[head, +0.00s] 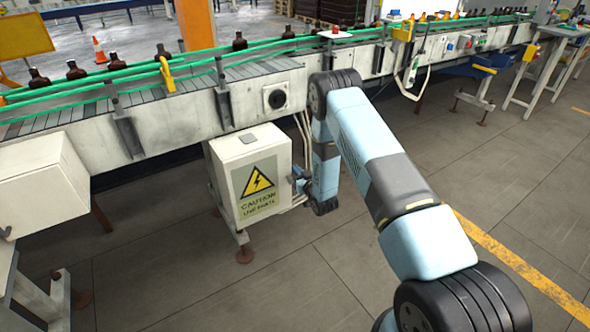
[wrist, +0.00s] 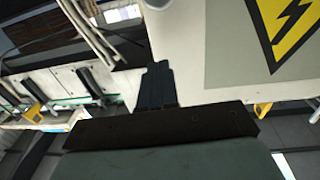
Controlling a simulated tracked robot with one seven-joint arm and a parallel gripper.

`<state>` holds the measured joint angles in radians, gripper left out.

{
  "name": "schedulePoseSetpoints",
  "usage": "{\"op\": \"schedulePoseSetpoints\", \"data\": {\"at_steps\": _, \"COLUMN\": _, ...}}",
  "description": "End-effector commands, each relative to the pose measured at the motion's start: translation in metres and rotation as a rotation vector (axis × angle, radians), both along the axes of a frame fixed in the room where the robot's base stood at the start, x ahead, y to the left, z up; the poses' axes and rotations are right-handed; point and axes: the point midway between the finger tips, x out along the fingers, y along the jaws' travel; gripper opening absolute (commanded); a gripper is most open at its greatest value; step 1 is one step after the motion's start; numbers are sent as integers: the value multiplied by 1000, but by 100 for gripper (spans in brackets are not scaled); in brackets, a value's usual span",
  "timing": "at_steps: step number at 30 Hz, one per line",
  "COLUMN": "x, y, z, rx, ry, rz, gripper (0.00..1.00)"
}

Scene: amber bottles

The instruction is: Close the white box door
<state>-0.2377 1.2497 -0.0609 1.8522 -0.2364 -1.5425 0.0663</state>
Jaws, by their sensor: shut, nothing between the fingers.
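The white box (head: 222,172) hangs below the conveyor in the head view. Its door (head: 262,164) carries a yellow caution sign and faces the front right. No clear gap shows around the door, but its right edge is partly hidden by my arm, so I cannot tell if it is fully closed. My gripper (head: 297,180) is at the box's right edge, beside the door. In the wrist view my gripper (wrist: 157,68) is shut and empty, its fingers close to the white panel with the sign (wrist: 215,45). I cannot tell if they touch it.
The conveyor (head: 190,100) with green rails and several amber bottles (head: 75,70) runs above and behind the box. Cables (head: 302,130) hang just right of the box. Another white box (head: 38,190) is at the far left. The floor in front is clear.

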Motion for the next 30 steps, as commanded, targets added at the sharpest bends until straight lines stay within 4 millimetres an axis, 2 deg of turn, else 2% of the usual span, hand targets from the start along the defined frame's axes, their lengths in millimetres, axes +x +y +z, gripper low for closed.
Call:
{"op": "schedulePoseSetpoints", "data": {"at_steps": 9, "x": -55, "y": -34, "z": -2, "rx": -2, "ry": 6, "rz": -2, "gripper": 0}}
{"op": "schedulePoseSetpoints", "data": {"at_steps": 15, "x": -80, "y": -50, "z": -3, "rx": -2, "ry": 6, "rz": -4, "gripper": 0}}
{"op": "schedulePoseSetpoints", "data": {"at_steps": 19, "x": -88, "y": -55, "z": -3, "rx": -2, "ry": 6, "rz": -3, "gripper": 0}}
{"op": "schedulePoseSetpoints", "data": {"at_steps": 25, "x": -90, "y": -57, "z": -1, "rx": -4, "ry": 5, "rz": -4, "gripper": 0}}
{"op": "schedulePoseSetpoints", "data": {"at_steps": 30, "x": -77, "y": -59, "z": 20, "rx": -24, "ry": 20, "rz": -18, "gripper": 0}}
